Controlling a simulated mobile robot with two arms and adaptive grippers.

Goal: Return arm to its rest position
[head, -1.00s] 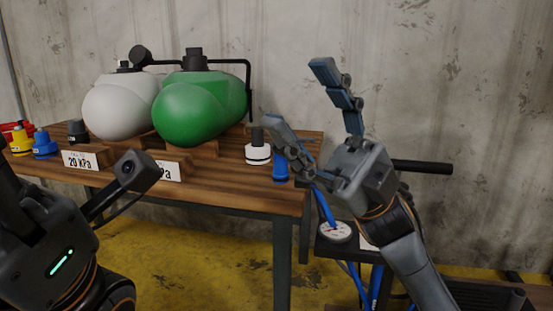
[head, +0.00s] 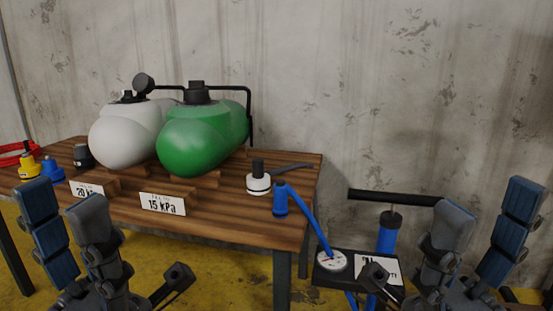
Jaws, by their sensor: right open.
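My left gripper (head: 62,198) is at the lower left, in front of the table, with its blue-padded fingers pointing up and apart. Nothing shows between them. My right gripper (head: 486,205) is at the lower right, right of the pump, open and empty, its fingers also pointing up. Both arms are low in the picture; most of their links are out of view. Neither gripper appears to touch anything on the wooden table (head: 225,222).

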